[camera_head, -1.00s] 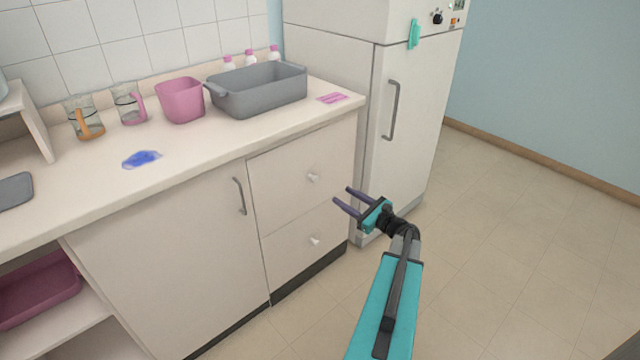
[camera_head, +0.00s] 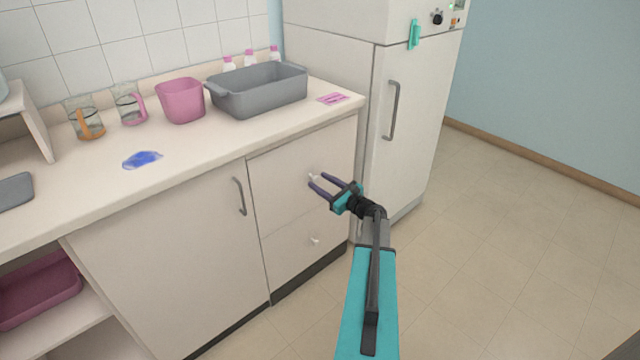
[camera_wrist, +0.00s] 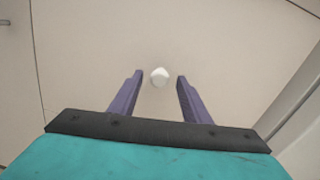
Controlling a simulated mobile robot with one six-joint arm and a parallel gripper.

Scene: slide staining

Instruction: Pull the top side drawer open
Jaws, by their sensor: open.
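The top side drawer (camera_head: 290,195) is a cream front under the counter's right end, and it is shut. Its small white knob (camera_head: 312,177) is partly covered by my gripper in the head view. My gripper (camera_head: 315,182) is open, its two dark purple fingers pointing at the drawer front. In the wrist view the knob (camera_wrist: 159,77) shows between and just beyond the fingertips of my gripper (camera_wrist: 159,78). I cannot tell whether the tips reach past it in depth. The fingers do not touch it from the sides.
The lower drawer (camera_head: 300,262) with its own knob (camera_head: 314,240) is shut. A cupboard door handle (camera_head: 239,196) is to the left. The fridge (camera_head: 405,130) stands close on the right. A grey basin (camera_head: 260,95) is on the counter above. Floor to the right is clear.

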